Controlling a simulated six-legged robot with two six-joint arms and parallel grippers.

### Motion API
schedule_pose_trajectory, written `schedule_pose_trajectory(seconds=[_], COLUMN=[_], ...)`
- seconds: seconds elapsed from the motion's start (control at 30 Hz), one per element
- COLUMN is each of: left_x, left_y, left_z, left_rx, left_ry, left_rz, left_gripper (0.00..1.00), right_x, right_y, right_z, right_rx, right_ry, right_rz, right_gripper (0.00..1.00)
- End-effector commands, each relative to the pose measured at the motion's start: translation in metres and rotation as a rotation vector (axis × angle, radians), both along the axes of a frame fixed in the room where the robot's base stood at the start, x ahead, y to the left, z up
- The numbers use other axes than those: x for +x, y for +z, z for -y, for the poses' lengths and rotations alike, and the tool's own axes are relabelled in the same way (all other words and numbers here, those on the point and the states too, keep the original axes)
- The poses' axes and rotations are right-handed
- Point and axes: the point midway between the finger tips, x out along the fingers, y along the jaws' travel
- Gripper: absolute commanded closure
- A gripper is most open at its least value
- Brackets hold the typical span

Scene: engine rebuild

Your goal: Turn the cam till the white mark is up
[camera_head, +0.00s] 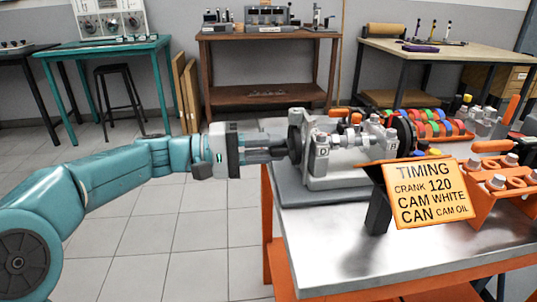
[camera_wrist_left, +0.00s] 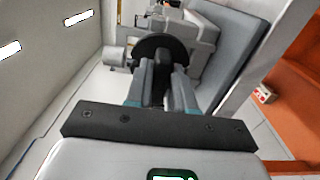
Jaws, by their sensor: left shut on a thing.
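The cam assembly sits in a grey metal fixture (camera_head: 335,170) on the near bench. A dark round disc (camera_head: 296,135) stands at its left end and shows as a black disc (camera_wrist_left: 160,48) in the left wrist view. My left gripper (camera_head: 288,150) reaches in level from the left and is shut on a part at this disc's centre. Its two grey fingers (camera_wrist_left: 161,72) hide most of what they hold. I cannot make out the white mark in either view. My right gripper is not in view.
Coloured rings (camera_head: 432,125) and orange racks (camera_head: 490,175) stand to the right. The metal benchtop (camera_head: 350,250) is clear at the front left.

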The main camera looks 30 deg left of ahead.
Motion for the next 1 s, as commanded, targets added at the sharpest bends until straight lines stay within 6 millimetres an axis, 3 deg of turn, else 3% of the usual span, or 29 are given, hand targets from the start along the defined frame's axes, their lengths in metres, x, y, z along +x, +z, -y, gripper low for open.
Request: schedule_pose_trajectory(seconds=[0.47,0.5,0.53,1.0], left_x=[-0.0004,-0.0004,-0.0004,-0.0023], left_y=[-0.0004,-0.0004,-0.0004,0.0001], left_z=[0.0004,0.0004,0.0004,-0.0038], left_rx=[0.008,0.008,0.008,0.007], left_ry=[-0.002,-0.003,-0.002,0.001], left_rz=[0.008,0.008,0.008,0.007], left_gripper=[1.0,0.64,0.56,0.56], right_x=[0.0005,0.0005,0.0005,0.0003], right_y=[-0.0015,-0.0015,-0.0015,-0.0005], right_z=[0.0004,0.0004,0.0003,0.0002], right_rx=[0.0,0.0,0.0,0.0], right_ry=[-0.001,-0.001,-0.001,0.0], right_rz=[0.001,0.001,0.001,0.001], right_gripper=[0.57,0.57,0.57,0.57])
